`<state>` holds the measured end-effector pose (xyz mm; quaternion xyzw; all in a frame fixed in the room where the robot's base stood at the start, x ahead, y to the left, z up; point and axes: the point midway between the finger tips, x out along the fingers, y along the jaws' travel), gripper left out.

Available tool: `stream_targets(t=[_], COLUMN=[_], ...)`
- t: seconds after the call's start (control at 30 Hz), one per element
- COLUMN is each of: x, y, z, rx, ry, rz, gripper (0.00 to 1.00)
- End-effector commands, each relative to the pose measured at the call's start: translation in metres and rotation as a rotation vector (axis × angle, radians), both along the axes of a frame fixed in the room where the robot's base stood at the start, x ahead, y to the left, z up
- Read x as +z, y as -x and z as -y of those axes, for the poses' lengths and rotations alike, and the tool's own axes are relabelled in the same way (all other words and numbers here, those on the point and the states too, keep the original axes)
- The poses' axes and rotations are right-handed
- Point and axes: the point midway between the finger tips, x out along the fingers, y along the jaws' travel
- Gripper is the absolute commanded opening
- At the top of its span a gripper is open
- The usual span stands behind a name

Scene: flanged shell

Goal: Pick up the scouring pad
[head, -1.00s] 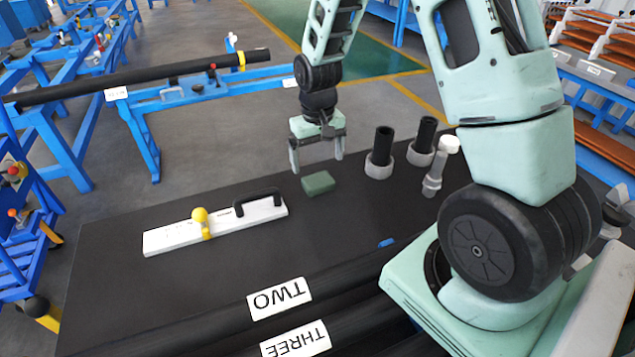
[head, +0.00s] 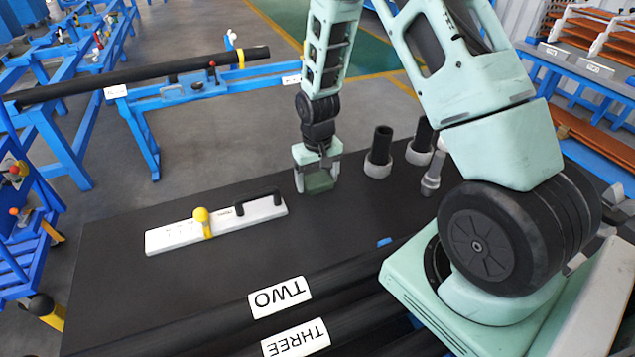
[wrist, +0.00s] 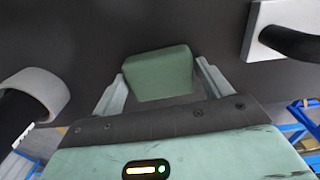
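The scouring pad (head: 320,182) is a dark green block on the black tabletop. My gripper (head: 317,184) is lowered over it, pointing down, with a finger at either side. In the wrist view the pad (wrist: 158,72) lies between the two grey fingertips of my gripper (wrist: 161,74). The fingers are spread about as wide as the pad, with a narrow gap seen at the right finger. Contact on the left side cannot be made out. The pad appears to rest on the table.
A white board (head: 170,237) with a yellow knob and black handle lies left of the pad. Grey-collared black cylinders (head: 379,155) and a grey fitting (head: 432,174) stand to the right. Black pipes with labels (head: 280,298) run along the near edge.

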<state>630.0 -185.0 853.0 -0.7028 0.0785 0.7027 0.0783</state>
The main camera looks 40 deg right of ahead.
Motion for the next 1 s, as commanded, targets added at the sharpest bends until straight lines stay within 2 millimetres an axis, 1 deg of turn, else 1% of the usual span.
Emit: stream_targets(t=[0.03, 0.1, 0.37, 0.47, 0.57, 0.8, 0.9, 1.0], x=[0.000, 0.000, 0.001, 0.006, 0.018, 0.065, 0.082, 0.093], y=[0.000, 0.000, 0.000, -0.001, -0.001, -0.002, -0.001, -0.001], z=[0.000, 0.000, 0.000, 0.000, 0.000, 0.000, 0.000, 0.000], rx=[0.000, 0.000, 0.000, 0.000, 0.000, 0.001, 0.001, 0.001], ry=[0.000, 0.000, 0.000, 0.001, 0.001, 0.000, 0.000, 0.000], rz=[0.000, 0.000, 0.000, 0.003, 0.004, 0.006, 0.005, 0.003], gripper=[0.63, 0.45, 0.45, 0.45, 0.45, 0.45, 0.45, 0.45])
